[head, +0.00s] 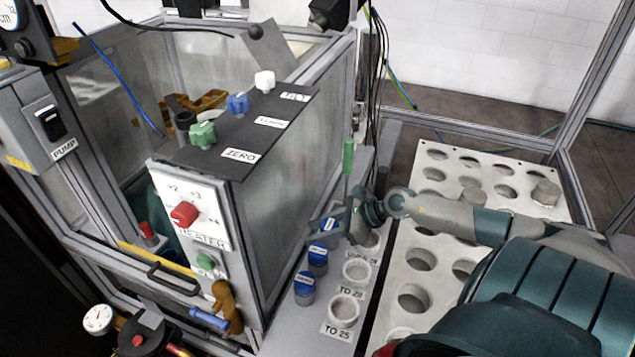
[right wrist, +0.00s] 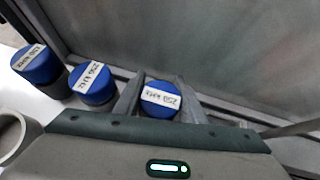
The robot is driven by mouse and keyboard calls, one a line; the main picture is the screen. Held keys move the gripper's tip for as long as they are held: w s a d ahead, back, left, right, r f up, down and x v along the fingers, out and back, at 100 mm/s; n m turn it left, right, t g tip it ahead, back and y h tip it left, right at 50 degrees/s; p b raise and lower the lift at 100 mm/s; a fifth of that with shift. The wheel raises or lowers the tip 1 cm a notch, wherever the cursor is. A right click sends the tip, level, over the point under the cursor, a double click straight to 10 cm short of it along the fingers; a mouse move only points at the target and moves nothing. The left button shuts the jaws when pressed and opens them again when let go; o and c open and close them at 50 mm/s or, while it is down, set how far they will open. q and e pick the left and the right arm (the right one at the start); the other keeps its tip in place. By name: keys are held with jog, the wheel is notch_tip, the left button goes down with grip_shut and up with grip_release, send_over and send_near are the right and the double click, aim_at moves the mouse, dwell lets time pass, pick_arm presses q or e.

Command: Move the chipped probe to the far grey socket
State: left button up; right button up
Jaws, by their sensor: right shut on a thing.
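Three blue-capped probes with white labels stand in a row beside the tank wall. In the head view they are the near probe (head: 304,287), the middle probe (head: 318,259) and the far probe (head: 327,225). My right gripper (head: 330,222) is shut on the far probe; its cap (right wrist: 160,98) shows between the fingers in the right wrist view. I cannot tell which probe is chipped. Grey ring sockets stand to the right: a near socket (head: 343,311), a middle socket (head: 357,272) and a far socket (head: 369,242), partly hidden by my gripper. My left gripper is out of view.
A tank with a black control panel (head: 245,150) rises just left of the probes. A green upright handle (head: 348,158) stands close to my right gripper. A white plate with round holes (head: 405,240) lies to the right, under my right arm.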

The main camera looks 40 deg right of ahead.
aim_at(335, 225)
jog(key=o, duration=1.2)
jog(key=shift+o, duration=0.2)
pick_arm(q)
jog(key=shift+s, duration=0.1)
pick_arm(e)
jog(key=shift+r, duration=0.15)
jog(key=shift+s+d, duration=0.2)
jog(key=shift+s, duration=0.1)
jog(key=shift+s+d+r, duration=0.2)
jog(key=shift+r, duration=0.05)
jog(key=v, duration=0.5)
jog(key=shift+r, duration=0.1)
jog(key=v, duration=0.4)
jog(key=shift+s+d+r+p, duration=0.1)
jog(key=shift+d+p, duration=0.05)
jog(key=shift+p, duration=0.25)
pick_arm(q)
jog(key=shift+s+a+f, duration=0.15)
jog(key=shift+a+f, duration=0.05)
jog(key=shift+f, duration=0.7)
pick_arm(e)
jog(key=shift+s+d+r, duration=0.3)
jog(key=shift+s+r, duration=0.05)
